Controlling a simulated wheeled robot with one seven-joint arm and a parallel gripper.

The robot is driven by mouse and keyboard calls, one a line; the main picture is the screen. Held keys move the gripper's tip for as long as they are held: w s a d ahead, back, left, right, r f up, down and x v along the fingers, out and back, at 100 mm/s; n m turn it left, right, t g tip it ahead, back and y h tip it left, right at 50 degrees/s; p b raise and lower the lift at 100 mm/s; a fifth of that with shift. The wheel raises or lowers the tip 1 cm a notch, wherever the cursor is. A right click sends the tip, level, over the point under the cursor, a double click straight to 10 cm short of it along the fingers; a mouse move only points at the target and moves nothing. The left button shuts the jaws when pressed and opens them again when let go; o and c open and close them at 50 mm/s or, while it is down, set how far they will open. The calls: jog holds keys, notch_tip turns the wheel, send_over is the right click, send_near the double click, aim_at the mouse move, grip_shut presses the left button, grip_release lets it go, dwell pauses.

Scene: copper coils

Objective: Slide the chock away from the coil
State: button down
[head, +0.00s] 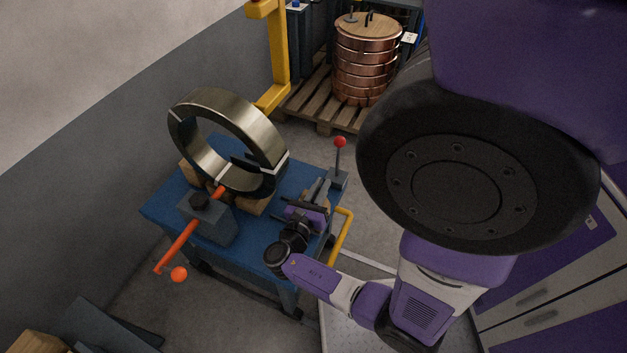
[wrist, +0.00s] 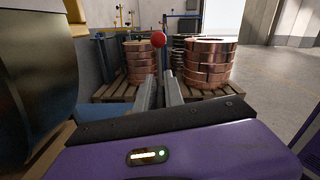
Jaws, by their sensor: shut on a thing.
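The coil (head: 247,117), a wide steel ring with white straps, stands upright on wooden blocks (head: 252,206) on the blue table (head: 163,212); its edge fills the left of the wrist view (wrist: 32,70). Near the table's right edge stands a small grey block (head: 338,181) with a thin post and red ball (head: 340,141), apparently the chock with its handle. The red ball also shows in the wrist view (wrist: 158,39). My gripper (head: 326,184) reaches over the table right of the coil, its fingers shut on the post below the ball. The exact contact is hard to see.
A grey block (head: 222,222) with a black knob and an orange bar (head: 180,242) stands at the coil's front left. A yellow rail (head: 342,238) runs along the table's right side. Copper coils (head: 366,65) stand on a pallet behind, beside a yellow post (head: 279,50).

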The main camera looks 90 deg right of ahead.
jog(key=shift+s+a, duration=0.15)
jog(key=shift+s, duration=0.1)
jog(key=c, duration=1.8)
grip_release()
jog(key=shift+o, duration=0.2)
jog(key=shift+w+a, duration=0.1)
jog(key=v, duration=0.7)
jog(key=shift+w+a, duration=0.15)
jog(key=shift+a, duration=0.1)
jog(key=v, duration=1.3)
jog(key=shift+w+a, duration=0.25)
jog(key=shift+a, duration=0.05)
jog(key=shift+p, duration=0.55)
